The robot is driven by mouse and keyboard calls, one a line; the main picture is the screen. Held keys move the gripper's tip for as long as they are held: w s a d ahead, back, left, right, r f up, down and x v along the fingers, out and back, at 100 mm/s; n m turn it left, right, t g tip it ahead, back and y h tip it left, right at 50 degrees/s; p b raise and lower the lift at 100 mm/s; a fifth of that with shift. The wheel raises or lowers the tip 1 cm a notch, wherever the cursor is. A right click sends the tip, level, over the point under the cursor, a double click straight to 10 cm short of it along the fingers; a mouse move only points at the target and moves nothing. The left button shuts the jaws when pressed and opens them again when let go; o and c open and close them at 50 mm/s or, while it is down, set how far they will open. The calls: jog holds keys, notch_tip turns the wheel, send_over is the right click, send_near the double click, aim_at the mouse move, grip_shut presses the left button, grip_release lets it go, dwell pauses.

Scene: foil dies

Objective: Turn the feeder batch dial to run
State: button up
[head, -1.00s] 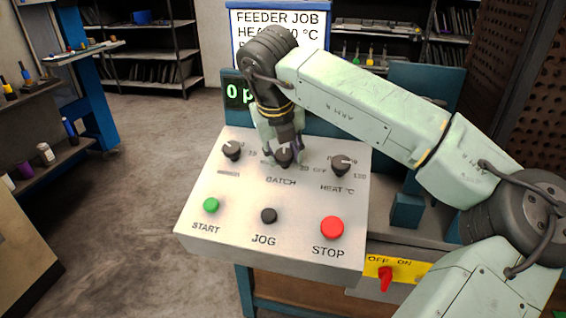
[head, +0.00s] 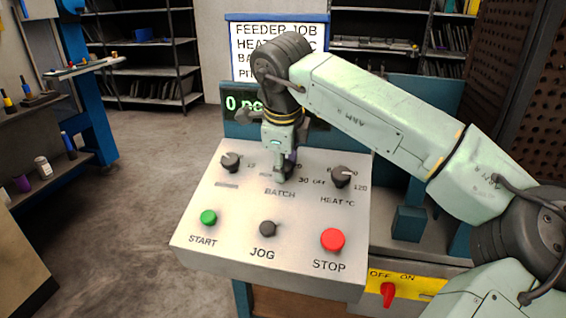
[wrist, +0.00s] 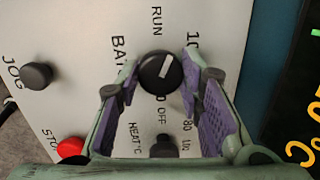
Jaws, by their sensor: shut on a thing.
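The feeder batch dial (wrist: 155,79) is a round black knob with a white pointer line. In the wrist view it sits between my gripper's purple-padded fingers, and its pointer aims upward and slightly right, between the RUN mark and the 10. My gripper (head: 283,172) reaches down to the panel's middle dial, above the BATCH label, and hides most of it in the head view. The fingers are shut on the dial; it also shows this way in the wrist view (wrist: 160,76).
The grey control panel (head: 225,250) carries left (head: 231,162) and heat (head: 341,176) dials beside the batch dial. Green START (head: 208,217), black JOG (head: 268,228) and red STOP (head: 333,239) buttons are nearer the front. A red OFF/ON switch (head: 388,293) is below. A display (head: 238,103) stands behind.

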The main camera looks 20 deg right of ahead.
jog(key=n, duration=0.4)
jog(key=shift+w+r+n+p, duration=0.1)
jog(key=shift+w+n+p, duration=0.05)
jog(key=shift+n+p, duration=0.25)
dwell(0.4)
jog(key=o, duration=1.2)
jog(key=shift+c, duration=0.2)
jog(key=d+v, duration=0.1)
jog(key=v, duration=0.6)
jog(key=shift+a+r, duration=0.2)
jog(key=shift+a, duration=0.15)
jog(key=shift+s+f, duration=0.1)
jog(key=shift+s, duration=0.1)
